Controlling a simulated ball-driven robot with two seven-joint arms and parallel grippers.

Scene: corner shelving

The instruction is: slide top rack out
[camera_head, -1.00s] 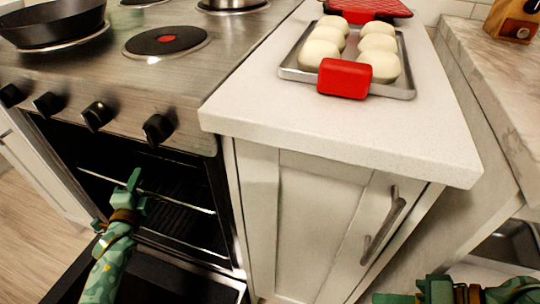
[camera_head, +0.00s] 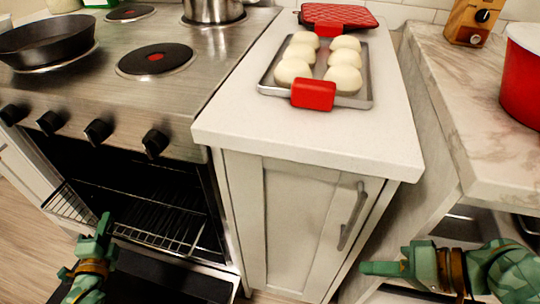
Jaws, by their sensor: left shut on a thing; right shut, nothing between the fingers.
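The oven at the left is open, and its top rack (camera_head: 160,235) is a wire rack that sticks partly out of the dark cavity. Its front rail runs from the left of my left gripper to the right of it. My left gripper (camera_head: 104,224) is shut on the rack at its front, left of the middle, and hides part of the wires. My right gripper (camera_head: 368,267) is shut and empty, in front of the white cabinet's right side, apart from the oven.
The open oven door (camera_head: 170,281) lies low in front of the cavity. A white counter (camera_head: 300,135) carries a tray (camera_head: 366,101) of dough balls with red grips. A red pot (camera_head: 522,85) stands on the marble counter (camera_head: 450,110) at right. A black pan (camera_head: 45,42) sits on the stove.

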